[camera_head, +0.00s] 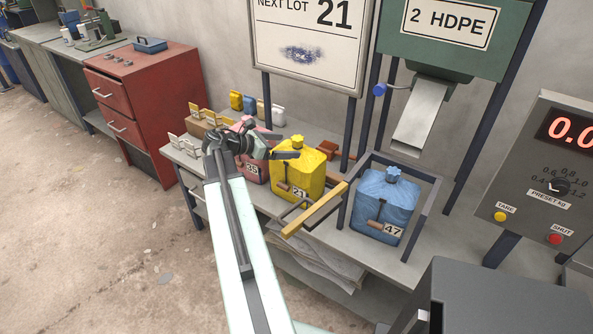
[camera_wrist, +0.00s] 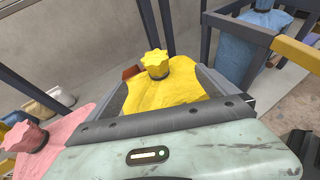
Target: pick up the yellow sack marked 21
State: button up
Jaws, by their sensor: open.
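The yellow sack (camera_head: 299,172) marked 21 stands on the grey bench, between the pink sack marked 35 (camera_head: 253,160) and the blue sack marked 47 (camera_head: 385,205). It has a yellow knob on top and a tag low on its front. My gripper (camera_head: 289,148) is open at the upper left of the yellow sack. In the wrist view the yellow sack (camera_wrist: 172,88) lies straight ahead between the two dark fingers, its knob beyond them. Its lower part is hidden behind my gripper's body. I cannot tell whether the fingers touch it.
A yellow bar (camera_head: 315,208) sticks out in front, right of the yellow sack. A dark frame (camera_head: 432,195) surrounds the blue sack. A lot board (camera_head: 308,45) reading 21 and a chute (camera_head: 420,117) stand behind. Small containers (camera_head: 250,104) sit at the back left.

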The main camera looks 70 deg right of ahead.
aim_at(293, 145)
jog(key=b+x, duration=0.1)
jog(key=x, duration=0.5)
jog(key=shift+d+b, duration=0.1)
jog(key=shift+b, duration=0.3)
jog(key=shift+r, duration=0.1)
grip_shut()
